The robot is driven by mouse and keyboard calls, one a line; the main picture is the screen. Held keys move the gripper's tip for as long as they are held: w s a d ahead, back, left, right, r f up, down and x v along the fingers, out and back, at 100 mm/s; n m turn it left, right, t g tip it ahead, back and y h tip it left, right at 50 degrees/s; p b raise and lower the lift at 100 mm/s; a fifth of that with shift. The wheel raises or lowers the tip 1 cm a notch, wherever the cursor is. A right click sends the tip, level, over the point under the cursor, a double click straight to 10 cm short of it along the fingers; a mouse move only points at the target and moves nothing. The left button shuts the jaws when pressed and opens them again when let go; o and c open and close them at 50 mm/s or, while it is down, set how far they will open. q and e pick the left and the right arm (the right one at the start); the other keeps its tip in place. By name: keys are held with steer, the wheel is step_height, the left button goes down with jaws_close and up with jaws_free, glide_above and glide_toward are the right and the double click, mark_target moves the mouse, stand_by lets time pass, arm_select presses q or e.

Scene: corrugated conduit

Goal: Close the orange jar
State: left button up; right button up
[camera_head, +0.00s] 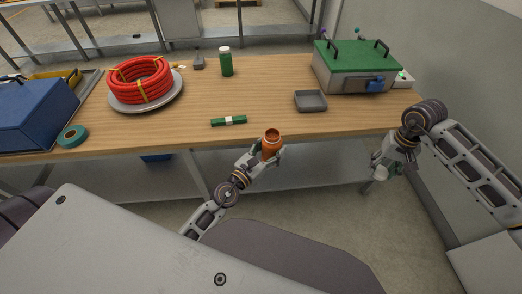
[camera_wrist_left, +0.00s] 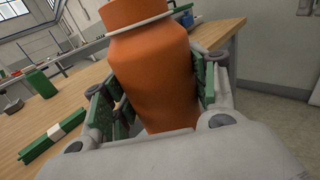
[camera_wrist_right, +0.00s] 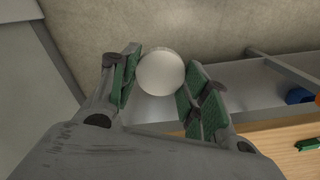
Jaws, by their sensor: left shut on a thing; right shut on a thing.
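The orange jar (camera_head: 271,144) is held upright in my left gripper (camera_head: 266,155), in front of the table's front edge. In the left wrist view the jar (camera_wrist_left: 155,70) fills the space between the green finger pads, with a pale ring around its neck. In the head view its top looks open, with no lid on it. My right gripper (camera_head: 383,166) is well to the right of the jar, off the table's front right corner. It is shut on a round white lid (camera_wrist_right: 161,73), which also shows in the head view (camera_head: 381,172).
The wooden table (camera_head: 275,95) carries a red conduit coil (camera_head: 140,80) on a plate, a green bottle (camera_head: 226,62), a grey tray (camera_head: 310,101), a green bar (camera_head: 229,120), teal tape (camera_head: 72,136), a blue box (camera_head: 35,115) and a green-lidded case (camera_head: 352,66). Free room lies between my grippers.

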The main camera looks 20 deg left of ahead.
arm_select(q)
steer(key=d+r+m+g+h, duration=0.3)
steer(key=d+r+m+h, duration=0.1)
steer(key=d, duration=0.4)
step_height(320, 180, up, 2)
steer(key=shift+w+d+h, duration=0.25)
steer(key=shift+w+h, duration=0.1)
steer(key=shift+h, duration=0.55)
arm_select(e)
steer(key=shift+r, duration=0.1)
steer(key=shift+w+r, duration=0.35)
steer(key=shift+r, duration=0.1)
steer(key=w+a+r+n, duration=0.1)
steer(key=w+a+r, duration=0.2)
steer(key=a+r, duration=0.45)
steer(key=w+a+r+n, duration=0.1)
steer(key=w+a+r, duration=0.1)
steer(key=a+r, duration=0.6)
steer(key=s+a+r+n, duration=0.2)
steer(key=a+r, duration=0.5)
steer(key=a, duration=0.1)
steer(key=s+a+f+m, duration=0.2)
steer(key=s+a+m, duration=0.1)
steer(key=s+m, duration=0.3)
steer(key=shift+s+a, duration=0.25)
steer(key=shift+a, duration=0.15)
